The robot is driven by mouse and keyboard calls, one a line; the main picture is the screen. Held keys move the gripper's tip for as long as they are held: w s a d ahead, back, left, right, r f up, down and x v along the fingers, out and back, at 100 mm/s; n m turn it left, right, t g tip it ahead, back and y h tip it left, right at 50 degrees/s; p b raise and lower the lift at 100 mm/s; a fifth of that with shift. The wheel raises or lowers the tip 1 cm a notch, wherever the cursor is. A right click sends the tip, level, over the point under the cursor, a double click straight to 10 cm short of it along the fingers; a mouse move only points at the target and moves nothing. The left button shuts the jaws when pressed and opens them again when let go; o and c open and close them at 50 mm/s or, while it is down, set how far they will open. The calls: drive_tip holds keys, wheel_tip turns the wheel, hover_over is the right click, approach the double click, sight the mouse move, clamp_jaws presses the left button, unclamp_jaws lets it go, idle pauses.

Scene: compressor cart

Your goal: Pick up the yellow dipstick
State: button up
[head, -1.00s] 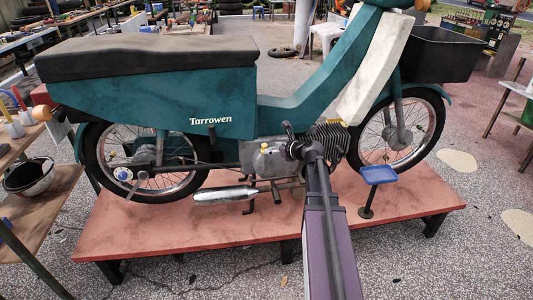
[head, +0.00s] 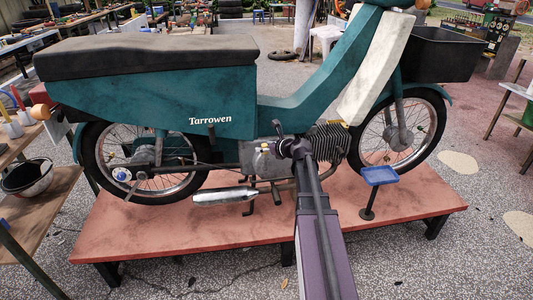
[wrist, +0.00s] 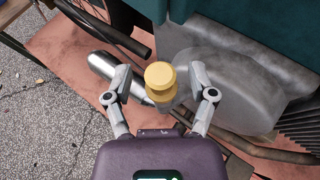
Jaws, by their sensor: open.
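The yellow dipstick (wrist: 160,75) shows in the wrist view as a round yellow knob above a second yellow collar. It stands at the grey engine casing (wrist: 232,82), and its lower part is hidden. My gripper (wrist: 160,88) is open, with one finger to the left and one to the right of the knob and a gap on both sides.
The teal moped (head: 180,98) stands on a low red platform (head: 150,238). A silver exhaust (head: 225,195) runs below the engine. A small blue tray (head: 379,176) on a post stands to the right of my arm. A side bench (head: 45,205) is at the left.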

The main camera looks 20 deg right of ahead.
idle(0.4)
clamp_jaws()
drive_tip(key=shift+r, duration=0.15)
wheel_tip(320, 180, up, 10)
drive_tip(key=p, duration=1)
idle(1.3)
wheel_tip(320, 180, up, 10)
drive_tip(key=p, duration=1)
idle(1.3)
idle(0.4)
